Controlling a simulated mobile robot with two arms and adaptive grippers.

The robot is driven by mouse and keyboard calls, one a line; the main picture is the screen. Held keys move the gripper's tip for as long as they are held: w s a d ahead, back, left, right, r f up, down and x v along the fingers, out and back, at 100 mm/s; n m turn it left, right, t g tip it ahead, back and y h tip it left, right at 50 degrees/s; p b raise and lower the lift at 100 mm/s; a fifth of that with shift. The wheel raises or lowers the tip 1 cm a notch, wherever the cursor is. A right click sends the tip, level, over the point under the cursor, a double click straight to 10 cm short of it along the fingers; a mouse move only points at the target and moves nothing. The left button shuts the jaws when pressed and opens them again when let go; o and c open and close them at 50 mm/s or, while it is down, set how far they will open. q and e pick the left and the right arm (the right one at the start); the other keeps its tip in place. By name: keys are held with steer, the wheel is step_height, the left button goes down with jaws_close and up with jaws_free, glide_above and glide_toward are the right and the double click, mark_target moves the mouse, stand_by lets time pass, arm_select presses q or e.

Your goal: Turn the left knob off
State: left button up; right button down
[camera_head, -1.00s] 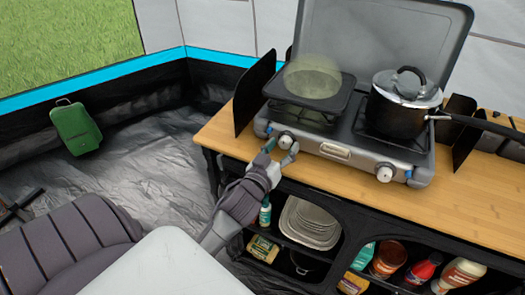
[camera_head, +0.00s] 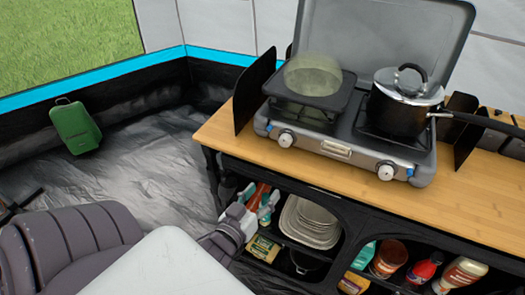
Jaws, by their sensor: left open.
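The camp stove (camera_head: 340,148) stands on the wooden counter with its lid raised. Its left knob (camera_head: 286,139) is a round white knob on the front panel, fully in view. The right knob (camera_head: 386,172) is on the same panel, farther right. My left gripper (camera_head: 258,203) is open and empty, below the counter's front edge, in front of the shelf. It is apart from the left knob, below it and a little to its left. My right gripper is not in view.
A pale translucent dome (camera_head: 313,76) sits over the left burner. A lidded black pot (camera_head: 403,102) stands on the right burner, its handle pointing right. The wooden counter (camera_head: 440,205) is bare in front of the stove. Shelves below hold plates (camera_head: 312,222) and bottles.

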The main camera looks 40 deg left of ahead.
arm_select(q)
steer(key=s+d+f+m+g+p, duration=0.1)
steer(key=s+d+f+g+p, duration=0.1)
steer(key=f, duration=0.6)
steer(key=s+d+f+m+g+h+p, duration=0.1)
steer(key=s+d+f+g+p, duration=0.1)
steer(key=f, duration=0.6)
steer(key=s+d+f+m+g+h+p, duration=0.1)
steer(key=s+d+f+g+p, duration=0.1)
steer(key=f, duration=0.7)
steer(key=shift+s+g, duration=0.4)
steer(key=shift+g, duration=0.2)
steer(key=s+f+m+g, duration=0.2)
steer(key=s+f+g, duration=0.2)
steer(key=s+f, duration=0.5)
steer(key=s+f+m+g, duration=0.1)
steer(key=s+f+g, duration=0.3)
steer(key=s+f, duration=0.6)
steer(key=s, duration=0.5)
steer(key=shift+a+f+m+h, duration=0.15)
steer(key=shift+f+m+h, duration=0.15)
steer(key=shift+m, duration=0.1)
steer(key=shift+s, duration=0.35)
steer(key=shift+c, duration=0.3)
